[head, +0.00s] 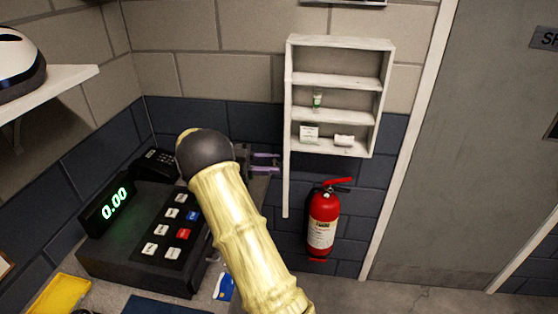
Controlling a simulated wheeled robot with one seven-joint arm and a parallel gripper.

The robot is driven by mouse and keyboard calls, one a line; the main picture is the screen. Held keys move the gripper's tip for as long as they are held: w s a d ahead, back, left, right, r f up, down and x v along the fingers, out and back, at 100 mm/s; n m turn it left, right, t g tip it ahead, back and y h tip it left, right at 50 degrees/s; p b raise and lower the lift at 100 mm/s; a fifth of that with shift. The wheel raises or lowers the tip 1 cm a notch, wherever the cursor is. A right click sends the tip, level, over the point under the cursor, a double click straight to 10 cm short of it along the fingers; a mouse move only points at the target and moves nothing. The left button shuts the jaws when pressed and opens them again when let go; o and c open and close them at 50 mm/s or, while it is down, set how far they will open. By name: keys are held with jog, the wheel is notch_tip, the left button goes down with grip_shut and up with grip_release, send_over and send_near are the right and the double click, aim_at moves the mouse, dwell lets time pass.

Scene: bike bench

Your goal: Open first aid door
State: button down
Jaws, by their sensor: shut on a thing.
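The white first aid cabinet (340,43) hangs on the block wall right of centre, with its shelves in plain view. Its door (286,190) stands swung out at the cabinet's left side, seen nearly edge-on as a thin white strip reaching below the cabinet. My gripper (277,163) is at the left of this strip, its two purplish fingers pointing right towards it. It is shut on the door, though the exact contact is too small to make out. My arm hides part of the counter.
A small green-white bottle (317,98), a white box (309,132) and a white roll (343,141) are on the shelves. A red fire extinguisher (322,222) hangs below. A cash register (140,240) and a phone (157,164) are at left. A grey door (470,150) is at right.

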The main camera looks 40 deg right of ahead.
jog(key=shift+w+a+r, duration=0.1)
jog(key=shift+w+a, duration=0.2)
jog(key=shift+w, duration=0.05)
jog(key=c, duration=1.1)
grip_release()
jog(key=shift+o, duration=0.2)
